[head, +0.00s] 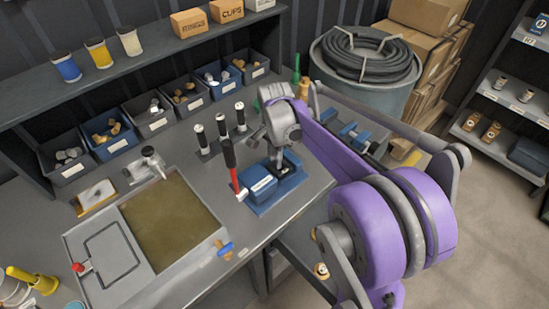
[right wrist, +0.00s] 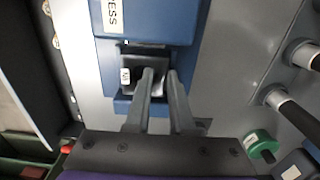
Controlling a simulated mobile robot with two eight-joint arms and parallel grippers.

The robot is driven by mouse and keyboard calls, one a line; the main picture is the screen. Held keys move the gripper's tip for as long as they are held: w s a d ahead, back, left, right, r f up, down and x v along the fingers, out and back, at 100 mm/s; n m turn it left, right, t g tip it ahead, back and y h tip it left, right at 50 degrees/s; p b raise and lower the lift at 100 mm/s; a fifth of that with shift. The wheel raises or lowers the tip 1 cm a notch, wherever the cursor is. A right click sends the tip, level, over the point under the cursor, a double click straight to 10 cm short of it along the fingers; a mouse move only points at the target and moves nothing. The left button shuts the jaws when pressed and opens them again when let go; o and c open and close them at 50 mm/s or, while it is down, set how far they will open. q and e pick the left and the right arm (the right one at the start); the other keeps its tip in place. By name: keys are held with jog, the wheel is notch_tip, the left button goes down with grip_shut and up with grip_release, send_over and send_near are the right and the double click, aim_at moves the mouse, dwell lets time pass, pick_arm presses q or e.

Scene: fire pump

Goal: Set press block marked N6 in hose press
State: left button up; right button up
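The blue hose press (head: 264,182) stands on the bench beside an upright red-and-black lever (head: 230,168). My right gripper (head: 281,162) points down over its right part. In the right wrist view, the press (right wrist: 150,20) shows part of a white label reading "ESS". A dark block (right wrist: 130,87) with a small white tag sits at the press opening; the tag seems to start with N, but the rest is too small to read. My right gripper's fingertips (right wrist: 161,76) overlap the block with a narrow gap between them. Whether they grip it is unclear. My left gripper is not in view.
Black-handled tools (head: 222,126) stand upright behind the press. Several parts bins (head: 111,143) line the bench back. A framed tray (head: 186,257) lies to the left, with a blue-handled valve (head: 226,249) near its edge. A drum with coiled hose (head: 355,90) stands beyond.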

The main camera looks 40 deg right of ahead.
aim_at(273, 162)
jog(key=shift+o, duration=0.8)
jog(key=shift+f, duration=0.1)
jog(key=shift+a, duration=0.1)
